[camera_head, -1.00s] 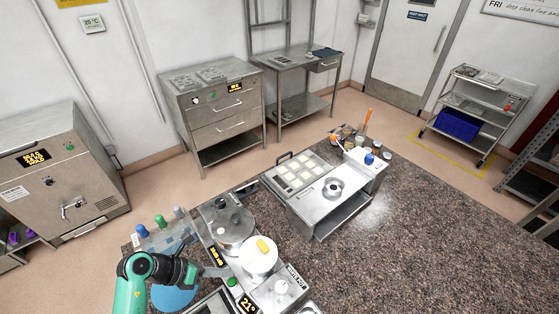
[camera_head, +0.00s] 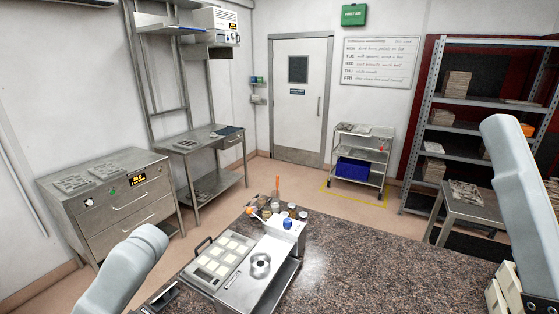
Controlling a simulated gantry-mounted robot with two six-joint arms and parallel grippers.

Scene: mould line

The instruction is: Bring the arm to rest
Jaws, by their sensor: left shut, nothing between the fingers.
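A grey rounded link of my left arm (camera_head: 125,268) shows at the lower left edge. No fingers of my left gripper can be made out. A pale grey link of my own (camera_head: 522,180) rises at the right edge, and no fingers of my right gripper show. Neither arm is seen holding anything.
A tray of pale square moulds (camera_head: 218,262) and a steel unit with a round opening (camera_head: 260,268) stand on the speckled counter (camera_head: 370,270). Small jars and a blue-topped item (camera_head: 287,223) stand behind. The counter to the right is largely clear.

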